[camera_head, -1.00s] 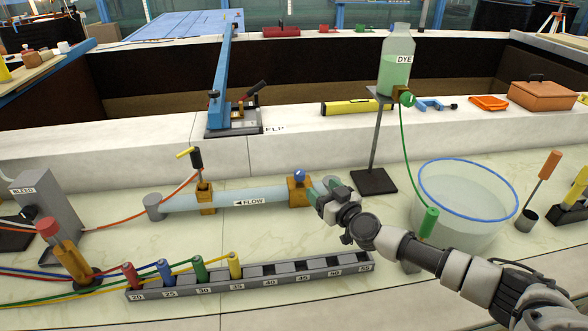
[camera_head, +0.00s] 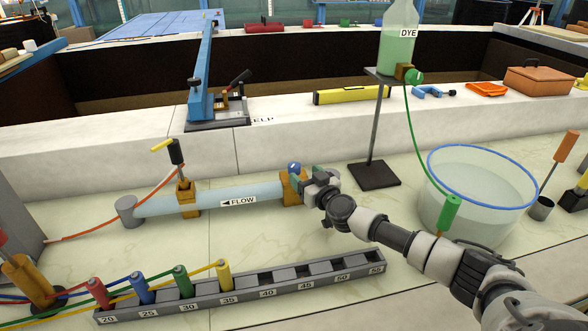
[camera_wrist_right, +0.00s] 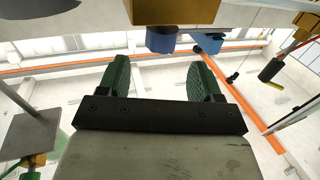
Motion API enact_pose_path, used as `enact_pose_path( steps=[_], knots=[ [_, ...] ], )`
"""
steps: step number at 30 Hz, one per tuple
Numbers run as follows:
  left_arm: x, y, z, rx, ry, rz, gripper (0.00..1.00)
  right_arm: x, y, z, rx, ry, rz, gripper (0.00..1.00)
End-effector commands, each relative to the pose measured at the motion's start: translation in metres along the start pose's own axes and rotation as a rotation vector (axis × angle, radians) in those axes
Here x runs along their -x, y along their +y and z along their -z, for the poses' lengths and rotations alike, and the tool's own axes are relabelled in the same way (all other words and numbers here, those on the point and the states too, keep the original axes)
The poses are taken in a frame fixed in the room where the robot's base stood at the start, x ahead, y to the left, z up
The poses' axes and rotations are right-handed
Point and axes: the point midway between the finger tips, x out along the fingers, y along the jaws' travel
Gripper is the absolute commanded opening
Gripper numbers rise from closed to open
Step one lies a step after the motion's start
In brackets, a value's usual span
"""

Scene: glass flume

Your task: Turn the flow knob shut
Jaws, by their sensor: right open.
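A blue knob (camera_head: 294,168) sits on top of a brass block (camera_head: 289,188) at the right end of the pale flow pipe (camera_head: 255,192). My right gripper (camera_head: 304,172) is close beside the knob, on its right, and partly covers the block. In the right wrist view its two green fingers (camera_wrist_right: 158,72) are spread apart with nothing between them. The blue knob (camera_wrist_right: 160,40) shows just beyond the fingertips, under the brass block (camera_wrist_right: 172,10). I cannot tell whether a finger touches it. My left gripper is not in view.
A numbered grey rack (camera_head: 265,284) with coloured plugs lies in front of the pipe. A dye bottle stand (camera_head: 375,176) rises behind right of the gripper. A clear tub (camera_head: 478,205) stands to the right.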

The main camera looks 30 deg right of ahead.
Motion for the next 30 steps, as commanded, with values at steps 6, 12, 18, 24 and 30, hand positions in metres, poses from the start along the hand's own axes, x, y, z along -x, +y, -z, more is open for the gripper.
enact_pose_path(
  steps=[6,12,18,24,30],
  knots=[
    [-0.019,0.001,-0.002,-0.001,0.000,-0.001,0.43,-0.041,-0.001,-0.003,-0.002,0.002,0.001,0.65],
    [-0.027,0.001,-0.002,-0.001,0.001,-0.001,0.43,-0.060,0.000,-0.002,-0.001,0.000,0.000,0.65],
    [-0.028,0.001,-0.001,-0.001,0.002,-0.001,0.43,-0.064,-0.001,-0.001,-0.001,-0.001,0.002,0.65],
    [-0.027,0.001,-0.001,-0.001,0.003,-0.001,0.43,-0.064,-0.001,0.000,-0.001,-0.001,0.002,0.57],
    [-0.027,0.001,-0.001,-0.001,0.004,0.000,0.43,-0.063,-0.001,0.000,0.000,-0.001,0.001,0.27]
  ],
)
